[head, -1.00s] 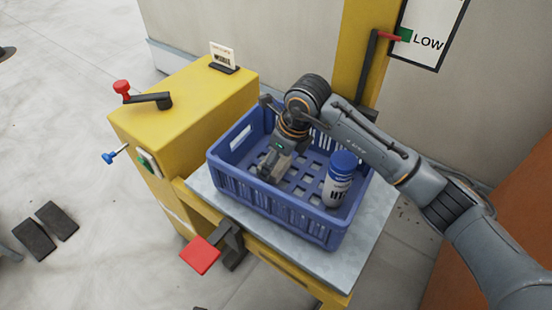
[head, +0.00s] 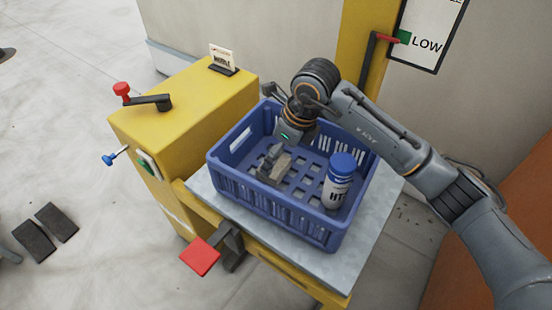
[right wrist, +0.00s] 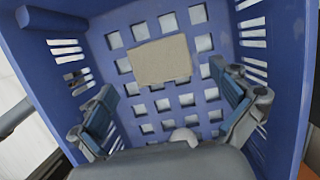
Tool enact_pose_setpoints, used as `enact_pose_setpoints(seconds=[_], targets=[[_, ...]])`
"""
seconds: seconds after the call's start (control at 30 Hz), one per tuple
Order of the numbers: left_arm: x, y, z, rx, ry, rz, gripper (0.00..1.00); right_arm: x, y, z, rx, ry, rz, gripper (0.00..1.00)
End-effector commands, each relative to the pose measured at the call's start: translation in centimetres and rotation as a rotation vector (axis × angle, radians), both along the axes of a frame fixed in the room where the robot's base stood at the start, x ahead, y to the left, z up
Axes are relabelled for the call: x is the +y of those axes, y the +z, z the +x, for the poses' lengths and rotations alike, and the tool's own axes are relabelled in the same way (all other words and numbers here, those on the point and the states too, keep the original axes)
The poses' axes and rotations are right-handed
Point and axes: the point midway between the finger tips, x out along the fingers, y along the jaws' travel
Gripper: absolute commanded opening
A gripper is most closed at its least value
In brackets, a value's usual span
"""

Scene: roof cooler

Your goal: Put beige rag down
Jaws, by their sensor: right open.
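The beige rag (right wrist: 160,60) lies flat on the perforated floor of the blue crate (right wrist: 292,75), as the right wrist view shows. My right gripper (right wrist: 168,105) is open, with its two fingers wide apart and empty. The rag lies beyond the fingertips, apart from both. In the head view my right gripper (head: 275,163) is inside the crate (head: 280,208), left of the bottle, and largely hides the rag. My left gripper is not in view.
A white bottle with a blue cap (head: 340,180) stands upright in the crate's right part. The crate rests on a grey metal plate (head: 375,225) beside a yellow housing (head: 190,100) with a red-knobbed crank (head: 145,98). A red pedal-like plate (head: 200,257) sticks out in front.

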Motion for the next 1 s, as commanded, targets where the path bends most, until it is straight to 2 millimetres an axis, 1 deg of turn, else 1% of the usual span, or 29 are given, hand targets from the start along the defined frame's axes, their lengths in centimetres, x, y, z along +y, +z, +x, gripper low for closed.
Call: enact_pose_setpoints(seconds=[0.03,0.2,0.3,0.4,0.57,0.9,0.97,1.0], targets=[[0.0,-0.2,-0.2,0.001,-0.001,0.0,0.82,-0.4,1.4,0.0,-0.005,-0.001,0.001,1.0],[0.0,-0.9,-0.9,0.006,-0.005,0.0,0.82,-1.3,4.7,-0.6,-0.005,0.0,0.0,1.0],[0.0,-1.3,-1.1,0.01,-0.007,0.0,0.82,-1.7,6.2,-0.9,-0.003,-0.001,-0.001,1.0],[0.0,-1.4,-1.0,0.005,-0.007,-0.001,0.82,-1.9,7.1,-1.1,-0.001,0.0,0.0,1.0],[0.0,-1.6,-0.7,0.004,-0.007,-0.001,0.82,-2.0,7.6,-1.2,-0.001,0.0,0.0,1.0],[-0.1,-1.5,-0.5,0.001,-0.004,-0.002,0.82,-2.0,7.6,-1.2,0.0,0.0,0.0,1.0],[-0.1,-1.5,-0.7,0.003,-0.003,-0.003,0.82,-2.0,7.6,-1.2,0.0,0.0,0.0,1.0],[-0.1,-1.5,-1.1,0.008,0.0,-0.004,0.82,-2.0,7.7,-1.2,0.0,0.0,0.0,1.0]])
